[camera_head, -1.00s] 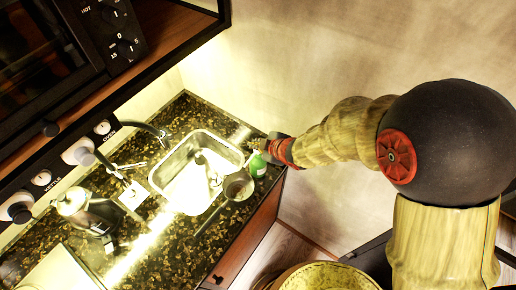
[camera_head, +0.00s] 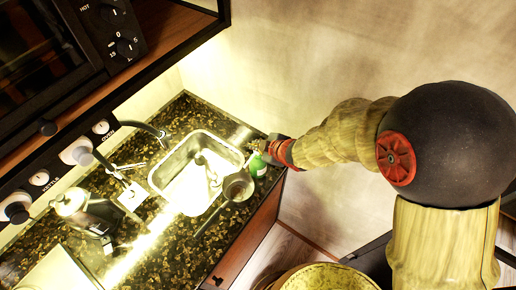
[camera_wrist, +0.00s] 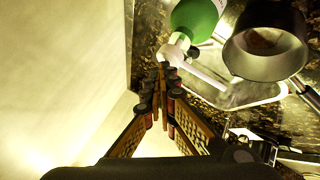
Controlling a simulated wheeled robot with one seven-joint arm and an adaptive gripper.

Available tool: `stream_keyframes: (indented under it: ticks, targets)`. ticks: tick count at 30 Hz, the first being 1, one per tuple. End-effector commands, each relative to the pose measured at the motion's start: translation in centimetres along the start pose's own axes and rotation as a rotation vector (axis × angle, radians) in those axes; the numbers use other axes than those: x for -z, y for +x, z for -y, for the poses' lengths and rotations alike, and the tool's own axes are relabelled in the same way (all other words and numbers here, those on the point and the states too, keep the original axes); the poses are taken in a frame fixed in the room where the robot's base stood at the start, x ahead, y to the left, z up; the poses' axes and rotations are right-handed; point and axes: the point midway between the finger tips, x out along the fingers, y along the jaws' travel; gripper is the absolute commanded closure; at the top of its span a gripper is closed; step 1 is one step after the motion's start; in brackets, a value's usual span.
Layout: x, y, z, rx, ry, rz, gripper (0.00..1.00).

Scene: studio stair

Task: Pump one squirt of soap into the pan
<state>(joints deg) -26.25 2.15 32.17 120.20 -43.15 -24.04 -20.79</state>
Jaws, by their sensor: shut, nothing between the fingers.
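A green soap bottle (camera_head: 258,166) with a white pump head (camera_wrist: 177,47) stands on the dark speckled counter by the sink's right corner. Its white spout points over toward the pan in the wrist view. The small dark pan (camera_head: 239,187) sits at the sink's front edge beside the bottle, and its round opening shows in the wrist view (camera_wrist: 262,52). My gripper (camera_wrist: 162,70) is shut and empty, its fingertips right at the pump head. I cannot tell whether they touch it. In the head view, my gripper (camera_head: 266,147) partly hides the bottle's top.
The metal sink (camera_head: 160,178) with its tap lies left of the pan. A kettle-like pot (camera_head: 72,203) stands at the counter's left. The pale wall is close behind the bottle. The pan's handle (camera_head: 208,220) reaches over the counter toward the front.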

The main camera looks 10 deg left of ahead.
Motion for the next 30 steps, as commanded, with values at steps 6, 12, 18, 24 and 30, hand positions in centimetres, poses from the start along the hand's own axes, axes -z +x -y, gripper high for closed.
stream_keyframes:
  ticks: [6, 12, 18, 24, 30]
  targets:
    - [-0.17, 0.21, 0.17, 0.0, 0.0, 0.001, 1.0]
    - [-0.3, 0.36, 0.3, 0.001, 0.0, 0.001, 1.0]
    - [-0.42, 0.52, 0.43, 0.001, 0.0, 0.001, 1.0]
    - [-0.55, 0.67, 0.56, 0.001, 0.001, 0.001, 1.0]
    - [-0.68, 0.83, 0.69, 0.002, 0.001, 0.002, 1.0]
